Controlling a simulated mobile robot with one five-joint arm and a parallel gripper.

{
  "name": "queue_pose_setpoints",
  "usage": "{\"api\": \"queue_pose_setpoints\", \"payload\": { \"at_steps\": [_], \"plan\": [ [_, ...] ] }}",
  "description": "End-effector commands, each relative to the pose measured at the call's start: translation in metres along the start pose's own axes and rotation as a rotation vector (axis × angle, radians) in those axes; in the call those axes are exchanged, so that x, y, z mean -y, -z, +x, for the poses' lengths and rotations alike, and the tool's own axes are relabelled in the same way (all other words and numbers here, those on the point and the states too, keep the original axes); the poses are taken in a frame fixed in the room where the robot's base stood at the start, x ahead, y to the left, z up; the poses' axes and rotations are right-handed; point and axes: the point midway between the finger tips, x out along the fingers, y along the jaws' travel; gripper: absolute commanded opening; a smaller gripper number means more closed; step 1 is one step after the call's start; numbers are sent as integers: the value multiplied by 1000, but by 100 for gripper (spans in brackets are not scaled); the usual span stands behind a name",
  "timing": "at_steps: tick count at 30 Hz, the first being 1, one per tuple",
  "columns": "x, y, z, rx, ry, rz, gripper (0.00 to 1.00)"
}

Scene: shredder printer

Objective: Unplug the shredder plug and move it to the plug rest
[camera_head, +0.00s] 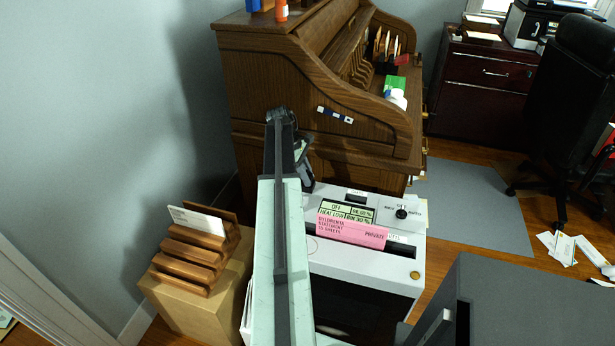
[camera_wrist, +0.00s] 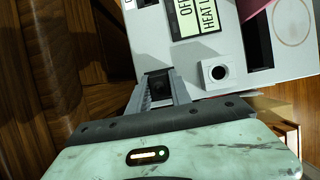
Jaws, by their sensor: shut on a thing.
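The shredder is a white machine (camera_head: 370,265) with a green display reading OFF and HEAT LOW; it also fills the top right of the wrist view (camera_wrist: 205,60). My gripper (camera_wrist: 160,88) is beside its edge, with its grey fingers closed on a small dark block between them, which looks like the shredder plug (camera_wrist: 158,80). Much of the plug is hidden by the fingers. A small white block with a dark round hole (camera_wrist: 217,72) stands just right of the fingers; I cannot tell if it is the plug rest.
A pink sheet (camera_head: 350,231) stands in the shredder's slot. A wooden letter rack (camera_head: 195,255) sits on a box at left. A dark grey cabinet (camera_head: 540,300) is at front right.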

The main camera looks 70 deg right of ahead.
Motion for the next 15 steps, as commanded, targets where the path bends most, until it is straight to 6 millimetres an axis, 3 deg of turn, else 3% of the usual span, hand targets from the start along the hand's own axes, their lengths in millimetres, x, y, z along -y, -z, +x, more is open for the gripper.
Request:
{"api": "queue_pose_setpoints", "payload": {
  "at_steps": [15],
  "plan": [
    [0, -4, -9, 0, 0, 0, 0]
  ]
}}
